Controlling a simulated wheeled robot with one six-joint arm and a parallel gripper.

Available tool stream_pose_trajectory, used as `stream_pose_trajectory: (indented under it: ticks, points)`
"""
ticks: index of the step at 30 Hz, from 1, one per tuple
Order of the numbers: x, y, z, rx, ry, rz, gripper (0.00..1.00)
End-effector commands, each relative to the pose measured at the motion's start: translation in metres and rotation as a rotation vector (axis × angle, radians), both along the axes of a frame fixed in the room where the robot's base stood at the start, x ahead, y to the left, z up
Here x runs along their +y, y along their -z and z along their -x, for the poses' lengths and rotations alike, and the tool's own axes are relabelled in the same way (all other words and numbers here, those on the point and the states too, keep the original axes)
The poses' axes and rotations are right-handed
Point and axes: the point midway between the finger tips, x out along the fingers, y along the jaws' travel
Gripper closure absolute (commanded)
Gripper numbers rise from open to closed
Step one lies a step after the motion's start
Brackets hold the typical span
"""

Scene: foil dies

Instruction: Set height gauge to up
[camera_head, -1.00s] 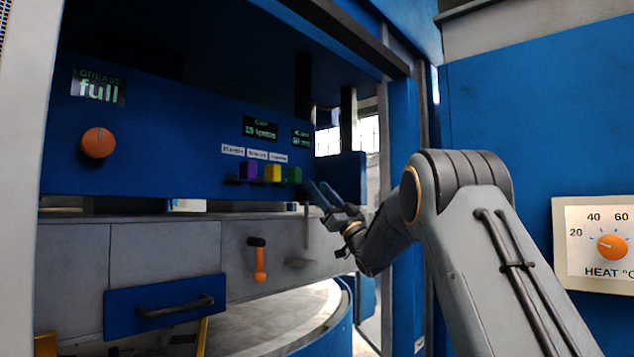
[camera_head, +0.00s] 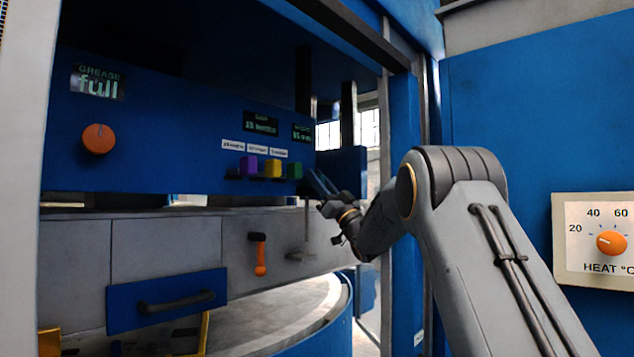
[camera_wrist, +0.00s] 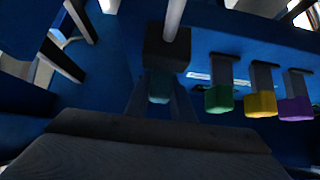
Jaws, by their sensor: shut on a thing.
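My gripper (camera_head: 318,183) is at the right end of the blue press panel (camera_head: 180,170), just right of the green block. In the wrist view my gripper (camera_wrist: 158,100) is shut on a small teal knob (camera_wrist: 159,84), which sticks out from a dark block (camera_wrist: 167,48). In the head view this knob is hidden by the fingers. Two small dark displays with green text sit above it, the left one (camera_head: 260,123) and the right one (camera_head: 302,133); their text is too blurred to read surely. I cannot tell which part is labelled height gauge.
Purple (camera_head: 249,167), yellow (camera_head: 272,169) and green (camera_head: 294,171) blocks stand in a row left of my gripper, close by. An orange knob (camera_head: 98,138), an orange lever (camera_head: 260,262) and a blue drawer (camera_head: 168,301) lie farther off. A heat dial (camera_head: 611,242) is at right.

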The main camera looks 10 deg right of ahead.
Motion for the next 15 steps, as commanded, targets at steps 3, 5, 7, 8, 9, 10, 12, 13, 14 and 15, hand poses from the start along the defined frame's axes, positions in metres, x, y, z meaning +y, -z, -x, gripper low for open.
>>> stream_pose_trajectory:
  ticks: [3, 5, 7, 8, 9, 10, 12, 13, 14, 15]
  points:
    - [0.0, -0.025, 0.0, -0.004, 0.001, 0.001, 1.0]
    - [0.0, -0.036, 0.0, -0.003, 0.001, 0.001, 1.0]
    - [0.0, -0.047, 0.0, -0.003, 0.001, 0.001, 1.0]
    - [0.0, -0.051, 0.0, -0.002, 0.001, 0.001, 1.0]
    - [0.0, -0.055, 0.0, -0.002, 0.001, 0.001, 1.0]
    - [0.0, -0.056, 0.0, -0.002, 0.001, 0.001, 1.0]
    - [0.0, -0.059, 0.0, 0.0, 0.001, 0.001, 1.0]
    - [0.0, -0.059, 0.0, -0.001, 0.001, 0.0, 1.0]
    - [0.0, -0.059, 0.0, -0.001, 0.001, 0.0, 1.0]
    - [0.0, -0.06, 0.001, -0.002, 0.001, -0.001, 1.0]
